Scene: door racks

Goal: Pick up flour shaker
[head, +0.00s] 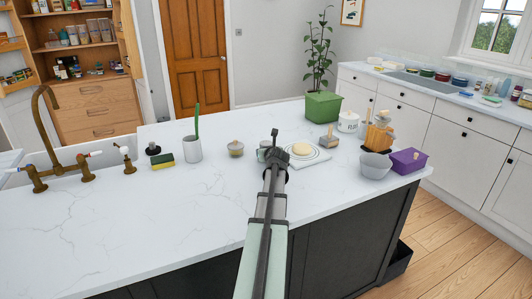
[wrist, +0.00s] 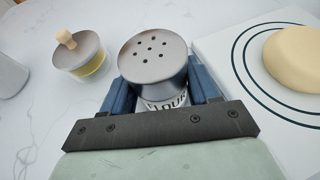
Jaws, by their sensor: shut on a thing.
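The flour shaker (wrist: 153,62) has a grey domed lid with several holes and a white body with partly hidden dark lettering. It stands between the two blue fingers of my gripper (wrist: 157,98) in the wrist view, and the fingers are shut on its body from both sides. In the head view the shaker (head: 264,153) shows only in part, as my gripper (head: 273,155) and arm cover most of it. I cannot tell whether its base touches the white counter.
A small jar with a wooden knob (wrist: 78,54) stands left of the shaker. A white board (head: 306,155) with pale dough (head: 302,149) lies close on the right. A white cup (head: 192,149), a sponge (head: 162,161) and a tap stand farther left. The front left counter is clear.

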